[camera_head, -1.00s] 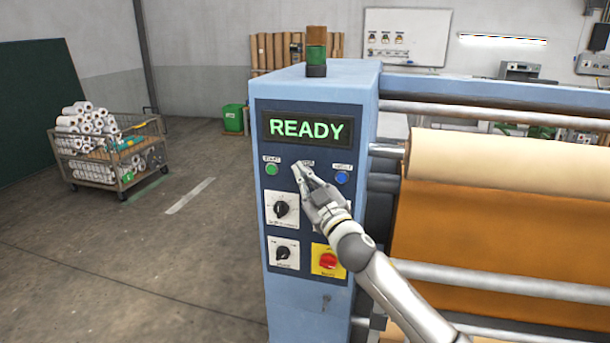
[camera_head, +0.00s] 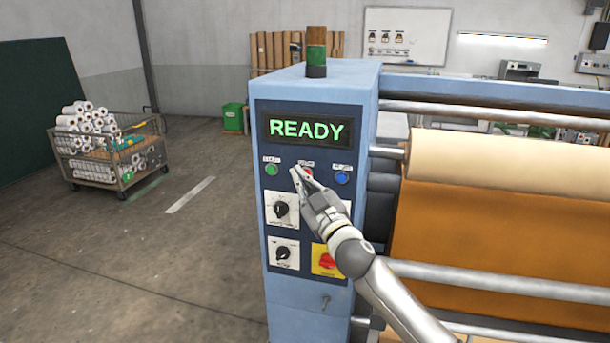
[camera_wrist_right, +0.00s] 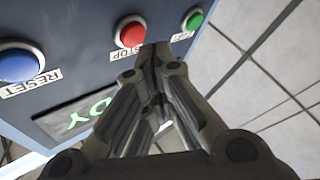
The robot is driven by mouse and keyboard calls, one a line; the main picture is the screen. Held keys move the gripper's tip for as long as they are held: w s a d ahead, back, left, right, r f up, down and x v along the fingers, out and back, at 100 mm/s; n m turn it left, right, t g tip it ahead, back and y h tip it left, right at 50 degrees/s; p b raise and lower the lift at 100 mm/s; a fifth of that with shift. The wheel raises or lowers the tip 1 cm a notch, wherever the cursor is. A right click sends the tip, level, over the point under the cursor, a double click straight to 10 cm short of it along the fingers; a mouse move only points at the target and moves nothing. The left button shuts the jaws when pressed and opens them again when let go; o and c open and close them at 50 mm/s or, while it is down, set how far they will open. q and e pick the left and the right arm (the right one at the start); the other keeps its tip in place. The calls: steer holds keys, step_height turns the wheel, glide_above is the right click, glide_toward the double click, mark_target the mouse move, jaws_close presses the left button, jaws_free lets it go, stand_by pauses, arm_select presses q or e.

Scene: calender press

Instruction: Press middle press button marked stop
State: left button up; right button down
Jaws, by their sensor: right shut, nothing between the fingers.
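The red stop button (camera_wrist_right: 131,32) sits in the middle of a row of buttons on the press's dark control panel, with a STOP label beside it in the right wrist view. In the head view the red button (camera_head: 307,172) is partly hidden by my right gripper (camera_head: 299,175). My right gripper is shut and empty, its fingertips just in front of the panel by the red button. In the right wrist view the closed fingertips (camera_wrist_right: 158,48) are close to the button's edge; I cannot tell whether they touch it. My left gripper is not in view.
A green start button (camera_head: 271,170) and a blue reset button (camera_head: 342,177) flank the red one. The display (camera_head: 306,130) reads READY. Below are two dials and a red switch on a yellow plate (camera_head: 328,260). Rollers stand right; a cart (camera_head: 108,160) stands left on open floor.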

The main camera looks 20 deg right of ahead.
steer(key=s+a, duration=0.2)
steer(key=s+p, duration=0.1)
steer(key=s, duration=0.1)
steer(key=shift+s+a, duration=0.1)
steer(key=shift+a, duration=0.3)
stand_by(0.5)
